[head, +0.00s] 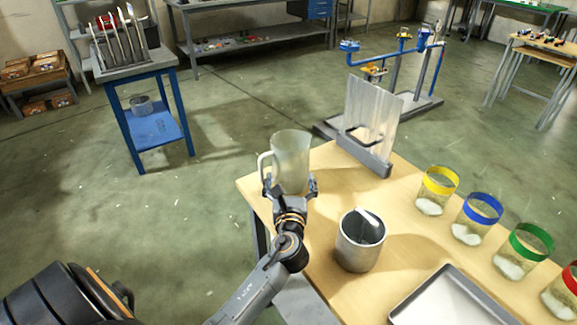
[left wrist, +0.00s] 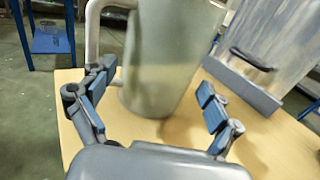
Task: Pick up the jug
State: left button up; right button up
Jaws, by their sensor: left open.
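The jug (head: 291,158) is a translucent, pale grey-green vessel with a handle on its left side. It stands upright near the far left corner of the wooden table (head: 322,158). In the left wrist view the jug (left wrist: 165,55) rises just ahead of the fingers, its handle (left wrist: 93,35) at the left. My left gripper (head: 291,188) is open at the near side of the jug, low on its body. My right gripper is not in view.
A metal pot (head: 352,254) with a white-handled utensil stands to the right of my left gripper. A clear upright panel (head: 368,118) stands behind the jug's right. Several colour-rimmed beakers (head: 438,183) line the right side. A tray (head: 455,296) lies at the front.

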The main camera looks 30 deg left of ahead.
pick_arm(q)
jog(key=shift+w+a+r, duration=0.2)
jog(key=shift+w+a, duration=0.2)
jog(key=shift+w, duration=0.2)
jog(key=x, duration=0.3)
jog(key=shift+w+a+f, duration=0.1)
jog(key=shift+w, duration=0.2)
jog(key=shift+w+a, duration=0.15)
jog(key=shift+c, duration=1)
jog(key=c, duration=0.7)
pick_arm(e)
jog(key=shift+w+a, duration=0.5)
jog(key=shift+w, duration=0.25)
